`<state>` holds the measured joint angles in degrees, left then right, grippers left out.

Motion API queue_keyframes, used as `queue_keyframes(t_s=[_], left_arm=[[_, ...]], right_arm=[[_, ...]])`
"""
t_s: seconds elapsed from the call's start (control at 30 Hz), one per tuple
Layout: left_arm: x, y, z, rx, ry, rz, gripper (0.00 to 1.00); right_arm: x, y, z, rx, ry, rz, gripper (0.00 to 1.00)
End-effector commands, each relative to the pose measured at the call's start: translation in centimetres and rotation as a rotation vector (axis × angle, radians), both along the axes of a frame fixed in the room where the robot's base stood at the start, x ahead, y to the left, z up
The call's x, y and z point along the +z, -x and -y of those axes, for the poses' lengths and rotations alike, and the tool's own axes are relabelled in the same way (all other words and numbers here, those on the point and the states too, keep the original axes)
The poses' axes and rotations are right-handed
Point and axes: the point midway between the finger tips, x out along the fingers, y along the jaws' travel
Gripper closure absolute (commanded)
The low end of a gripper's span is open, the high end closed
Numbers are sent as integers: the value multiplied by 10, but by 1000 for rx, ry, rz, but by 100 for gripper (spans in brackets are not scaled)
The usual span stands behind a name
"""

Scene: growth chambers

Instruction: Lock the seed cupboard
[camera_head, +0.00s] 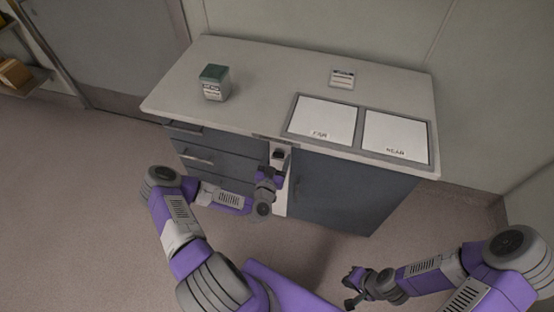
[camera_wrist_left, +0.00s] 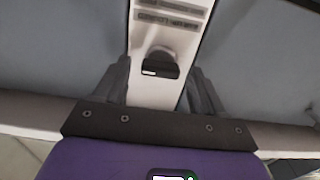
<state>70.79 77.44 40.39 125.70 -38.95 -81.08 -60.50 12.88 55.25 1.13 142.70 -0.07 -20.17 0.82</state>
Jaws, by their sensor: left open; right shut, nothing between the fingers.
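The seed cupboard appears to be the grey unit with a dark door (camera_head: 345,192) at the right and drawers at the left. A pale upright strip (camera_head: 280,198) runs between them. A black knob (camera_head: 279,154) sits high on this strip; in the left wrist view the knob (camera_wrist_left: 160,62) lies between my fingers, with a small white mark at its lower left. My left gripper (camera_head: 272,172) is open in front of the strip, fingers on either side of the knob; contact cannot be told. My right gripper (camera_head: 352,285) is shut and empty, low over the floor.
On the worktop (camera_head: 255,80) stand a green-topped box (camera_head: 214,82), a small labelled block (camera_head: 342,78) and a framed pair of white panels marked FAR (camera_head: 325,118) and NEAR (camera_head: 396,135). Drawers (camera_head: 205,157) with handles lie left of the strip. The floor around is clear.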

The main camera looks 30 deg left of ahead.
Motion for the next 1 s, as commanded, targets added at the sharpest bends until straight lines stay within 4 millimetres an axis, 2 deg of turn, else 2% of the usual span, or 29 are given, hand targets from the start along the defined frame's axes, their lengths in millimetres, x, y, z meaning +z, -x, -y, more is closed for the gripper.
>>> queue_keyframes(t_s=[0.3,0.67,1.0], left_arm=[[0,-3,0,-1,1,-1,32],[0,-3,0,-1,1,-1,86],[0,-3,-1,-2,52,12,86]], right_arm=[[-1,0,0,0,0,0,100],[-1,0,0,0,0,0,100],[1,0,0,0,0,0,100]])
